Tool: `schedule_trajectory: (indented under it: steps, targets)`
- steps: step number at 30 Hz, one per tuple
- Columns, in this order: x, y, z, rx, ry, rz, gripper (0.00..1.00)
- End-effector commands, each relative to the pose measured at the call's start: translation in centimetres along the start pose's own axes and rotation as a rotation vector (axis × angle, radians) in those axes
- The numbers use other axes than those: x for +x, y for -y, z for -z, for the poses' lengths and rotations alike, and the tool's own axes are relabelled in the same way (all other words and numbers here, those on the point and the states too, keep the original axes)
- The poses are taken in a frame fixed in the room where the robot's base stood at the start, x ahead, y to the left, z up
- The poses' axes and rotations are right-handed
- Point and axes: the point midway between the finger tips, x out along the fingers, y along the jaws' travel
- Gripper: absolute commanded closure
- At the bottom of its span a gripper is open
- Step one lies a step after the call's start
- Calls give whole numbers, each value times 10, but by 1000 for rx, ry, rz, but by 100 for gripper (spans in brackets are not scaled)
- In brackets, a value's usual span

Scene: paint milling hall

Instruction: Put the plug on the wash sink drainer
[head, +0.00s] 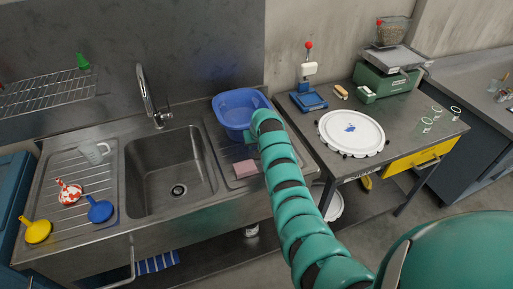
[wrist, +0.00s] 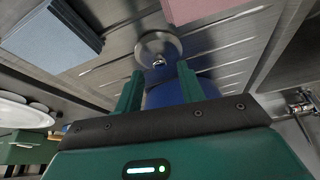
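The plug (wrist: 158,47) is a round metal disc with a small knob. In the head view my gripper end is over the right-hand drainer (head: 217,150), by the blue basin (head: 236,101), and the plug is hidden there. The sink bowl (head: 150,178) lies left of this drainer, with its drain hole showing.
A pink sponge (head: 246,168) lies on the drainer; a blue-grey block (wrist: 50,38) is at the wrist view's upper left. Funnels and a jug occupy the left drainer. The tap (head: 150,97) stands behind the sink. A table with a white plate (head: 351,131) stands right.

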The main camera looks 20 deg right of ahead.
Motion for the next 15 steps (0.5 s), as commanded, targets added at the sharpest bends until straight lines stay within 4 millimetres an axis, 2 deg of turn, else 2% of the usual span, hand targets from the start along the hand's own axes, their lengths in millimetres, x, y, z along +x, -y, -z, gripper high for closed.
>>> schedule_trajectory:
  steps: [5, 15]
  targets:
    - [-13, 0, -2, -1, -2, -2, 61]
    - [-53, 0, 0, -1, -7, 0, 61]
